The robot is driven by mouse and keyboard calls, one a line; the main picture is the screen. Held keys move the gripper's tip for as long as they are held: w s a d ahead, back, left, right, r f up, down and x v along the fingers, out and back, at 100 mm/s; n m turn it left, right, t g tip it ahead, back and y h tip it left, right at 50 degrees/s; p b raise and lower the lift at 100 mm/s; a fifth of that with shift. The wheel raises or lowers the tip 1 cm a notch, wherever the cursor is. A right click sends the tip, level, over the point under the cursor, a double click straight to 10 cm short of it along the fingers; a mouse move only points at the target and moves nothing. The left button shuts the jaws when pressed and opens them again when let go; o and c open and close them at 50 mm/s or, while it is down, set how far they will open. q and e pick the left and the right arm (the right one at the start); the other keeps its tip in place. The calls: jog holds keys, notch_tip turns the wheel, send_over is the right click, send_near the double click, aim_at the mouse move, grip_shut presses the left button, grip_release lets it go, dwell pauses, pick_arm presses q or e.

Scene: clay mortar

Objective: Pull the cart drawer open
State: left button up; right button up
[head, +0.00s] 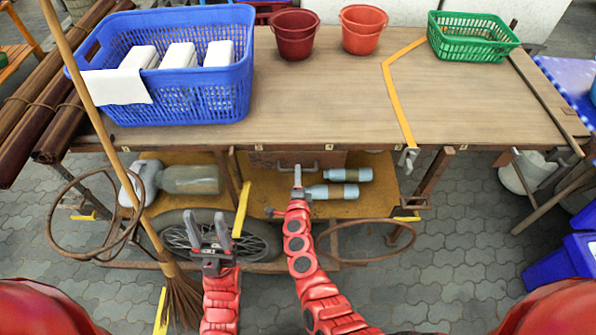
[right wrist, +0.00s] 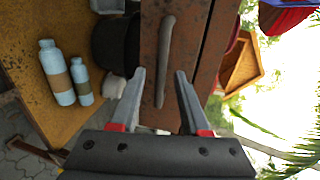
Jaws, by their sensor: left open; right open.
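The cart drawer (head: 335,158) is a rusty brown front under the tabletop, and it looks shut. Its grey bar handle (head: 312,167) shows in the head view, and the handle (right wrist: 167,50) runs up and down in the right wrist view. My right gripper (head: 298,172) is at the handle; in the right wrist view its open fingers (right wrist: 160,72) lie on either side of the bar, with gaps on both sides. My left gripper (head: 208,226) is open and empty, lower left, in front of the cart's wheel.
Two bottles (head: 333,191) lie on the yellow shelf just right of my right gripper. A broom (head: 120,160) leans at the left. A blue basket (head: 165,65), two red pots and a green basket (head: 472,36) stand on the wooden tabletop (head: 330,100).

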jog(key=x, duration=0.3)
jog(key=shift+w+b, duration=0.1)
jog(key=shift+b, duration=0.2)
grip_shut()
dwell(1.2)
